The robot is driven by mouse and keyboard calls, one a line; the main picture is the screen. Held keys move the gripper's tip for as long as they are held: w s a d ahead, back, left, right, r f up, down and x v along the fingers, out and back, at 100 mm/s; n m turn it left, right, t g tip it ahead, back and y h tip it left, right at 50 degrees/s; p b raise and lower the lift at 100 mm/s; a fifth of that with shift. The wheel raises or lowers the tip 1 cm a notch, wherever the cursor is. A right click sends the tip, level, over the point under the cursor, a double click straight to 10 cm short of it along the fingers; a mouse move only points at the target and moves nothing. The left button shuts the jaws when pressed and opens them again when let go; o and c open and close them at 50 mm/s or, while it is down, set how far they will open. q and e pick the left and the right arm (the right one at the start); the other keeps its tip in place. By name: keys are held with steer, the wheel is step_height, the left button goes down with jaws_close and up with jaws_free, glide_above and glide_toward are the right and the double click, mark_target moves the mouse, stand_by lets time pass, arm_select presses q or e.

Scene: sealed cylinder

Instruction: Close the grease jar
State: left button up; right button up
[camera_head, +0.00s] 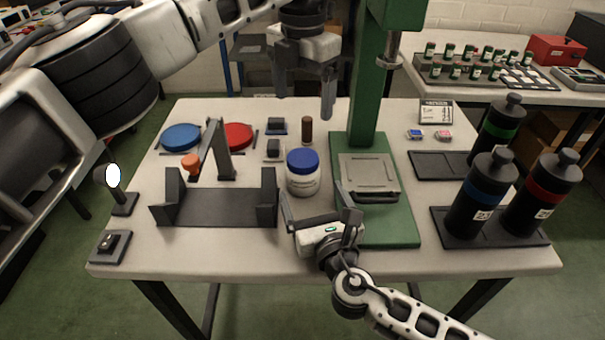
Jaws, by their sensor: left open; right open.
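A white jar (303,183) with a label stands upright near the middle of the table. A blue lid (303,160) sits on its top; I cannot tell whether it is tightened. My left gripper (304,98) is open and empty, pointing down, above and behind the jar. My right gripper (315,195) is open at the front of the jar, low, with its fingers pointing toward the jar and spread wider than it. I cannot tell whether the fingers touch the jar.
A green press (376,215) stands right of the jar, and a dark cradle (216,207) lies to the left. Blue (181,137) and red (239,135) discs lie at the back left. Dark bottles (481,195) stand at the right.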

steer(key=v, duration=0.8)
steer(key=shift+s+d, duration=0.3)
steer(key=shift+s, duration=0.05)
